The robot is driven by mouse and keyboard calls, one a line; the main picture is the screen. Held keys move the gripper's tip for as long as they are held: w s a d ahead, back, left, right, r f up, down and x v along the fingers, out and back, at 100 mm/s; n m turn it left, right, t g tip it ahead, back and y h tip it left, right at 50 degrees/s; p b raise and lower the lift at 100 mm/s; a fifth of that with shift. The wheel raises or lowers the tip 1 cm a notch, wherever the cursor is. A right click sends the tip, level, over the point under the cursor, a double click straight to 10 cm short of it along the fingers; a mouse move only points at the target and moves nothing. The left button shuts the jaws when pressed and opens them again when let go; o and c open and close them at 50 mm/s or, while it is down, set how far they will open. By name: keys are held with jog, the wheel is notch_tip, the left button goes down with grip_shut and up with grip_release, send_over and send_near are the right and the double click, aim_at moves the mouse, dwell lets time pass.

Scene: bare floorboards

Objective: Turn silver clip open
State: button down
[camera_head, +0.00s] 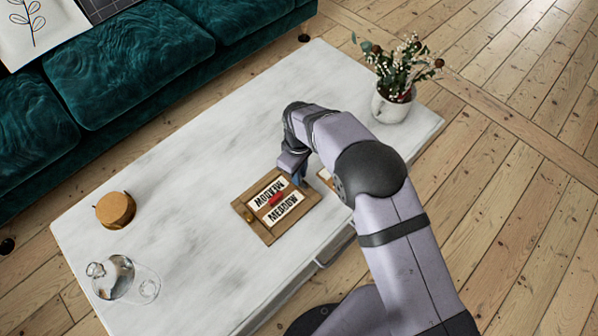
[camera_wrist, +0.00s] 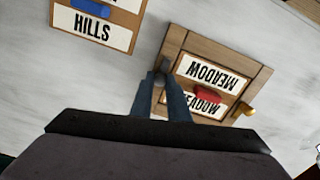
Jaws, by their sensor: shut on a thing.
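A wooden framed board (camera_head: 267,237) with printed word plates lies on the white table; it also shows in the wrist view (camera_wrist: 216,53). A red piece (camera_head: 276,198) sits between its two plates, and a brass knob (camera_wrist: 245,109) is on one side of the frame. My gripper (camera_wrist: 158,86) is at the frame edge opposite the knob, its blue-grey fingers shut on a small grey piece, the silver clip (camera_wrist: 160,78). The fingers hide most of the clip, so its angle cannot be told. In the head view my arm covers that edge of the board.
A second board (camera_wrist: 92,28) with a "HILLS" plate and a blue piece lies close by, mostly hidden by my arm in the head view. A potted plant (camera_head: 392,105), a cork-coloured round object (camera_head: 115,209) and a glass vessel (camera_head: 112,277) stand on the table (camera_head: 190,180).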

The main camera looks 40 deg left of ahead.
jog(key=shift+n, duration=0.4)
jog(key=c, duration=1.7)
grip_release()
jog(key=shift+r, duration=3.7)
jog(key=shift+m, duration=0.3)
